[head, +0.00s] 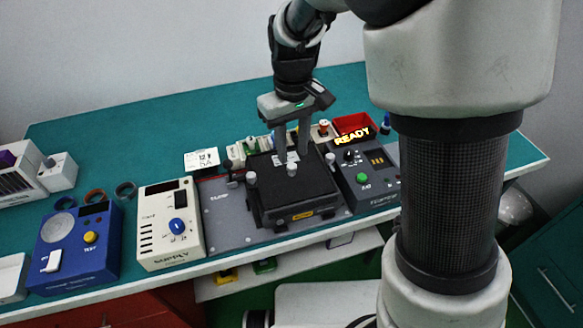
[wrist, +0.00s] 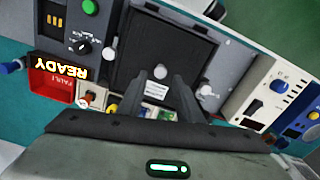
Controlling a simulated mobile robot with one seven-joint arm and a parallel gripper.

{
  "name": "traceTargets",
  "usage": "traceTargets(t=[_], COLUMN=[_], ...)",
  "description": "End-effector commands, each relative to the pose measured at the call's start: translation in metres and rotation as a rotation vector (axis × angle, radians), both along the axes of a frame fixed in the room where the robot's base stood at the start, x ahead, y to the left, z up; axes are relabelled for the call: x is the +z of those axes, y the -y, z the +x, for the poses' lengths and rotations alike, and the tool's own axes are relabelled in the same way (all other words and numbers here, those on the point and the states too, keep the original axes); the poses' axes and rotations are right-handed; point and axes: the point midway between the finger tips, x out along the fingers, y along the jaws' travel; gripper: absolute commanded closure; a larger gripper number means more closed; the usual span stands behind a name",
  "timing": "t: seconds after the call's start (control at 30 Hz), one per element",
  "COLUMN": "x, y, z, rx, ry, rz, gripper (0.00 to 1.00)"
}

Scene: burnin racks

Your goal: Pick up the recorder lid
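The black recorder lid (head: 305,187) is a flat square plate on top of a dark box in the fixture between two testers. A pale round knob (head: 292,170) stands near its middle. In the wrist view the lid (wrist: 165,45) fills the upper centre, and the knob (wrist: 160,72) shows by the fingertips. My gripper (head: 292,160) points down over the lid, its two fingers apart, with the knob just below and between the tips in the head view. The fingers (wrist: 168,83) hold nothing that I can see. Whether they touch the knob is unclear.
Pale side knobs (head: 251,178) (head: 330,158) flank the lid. A cream supply unit (head: 170,222) and blue tester (head: 75,245) stand left. Small parts (head: 243,149) lie behind the box.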

Motion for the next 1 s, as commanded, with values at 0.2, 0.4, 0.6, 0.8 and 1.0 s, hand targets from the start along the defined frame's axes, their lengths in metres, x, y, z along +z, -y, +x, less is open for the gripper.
traceTargets(t=[0.2,0.4,0.6,0.8,1.0], x=[-0.024,-0.050,-0.053,-0.053,-0.053], y=[0.000,0.000,0.000,0.000,0.000], z=[-0.002,-0.001,-0.001,-0.001,-0.001], rx=[0.001,0.001,0.000,0.000,0.000], ry=[-0.004,0.000,0.000,0.000,0.001], rz=[-0.002,-0.001,-0.001,-0.001,0.000], gripper=[0.68,0.68,0.68,0.86,1.00])
